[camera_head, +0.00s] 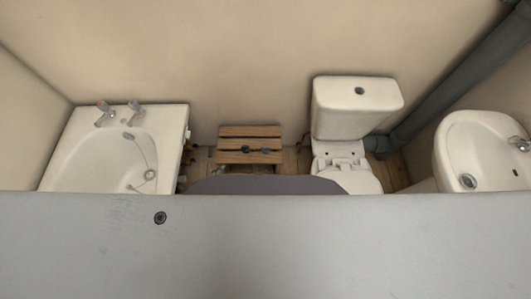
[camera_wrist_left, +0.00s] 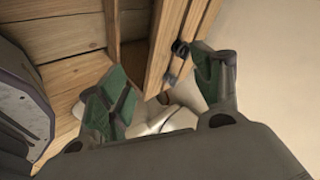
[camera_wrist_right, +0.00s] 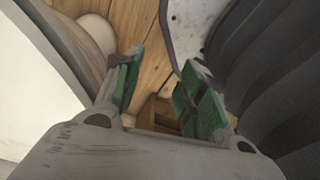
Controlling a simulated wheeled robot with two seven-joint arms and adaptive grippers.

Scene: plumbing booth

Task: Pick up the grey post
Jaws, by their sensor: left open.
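Small dark grey pieces (camera_head: 246,149) lie on the slatted wooden stool (camera_head: 250,131) in the head view. In the left wrist view, a dark piece (camera_wrist_left: 180,48) sits at the edge of a wooden slat, near one fingertip. I cannot tell which piece is the grey post. My left gripper (camera_wrist_left: 160,62) has its green-padded fingers spread apart beside the stool, with nothing held between them. My right gripper (camera_wrist_right: 162,60) is also spread and empty, above the wooden floor. Neither gripper is clear in the head view.
A basin with taps (camera_head: 120,150) stands left of the stool. A toilet (camera_head: 357,105) and another basin (camera_head: 480,150) stand to the right. A thick grey pipe (camera_head: 450,80) runs along the right. A broad grey surface (camera_head: 300,250) hides the foreground.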

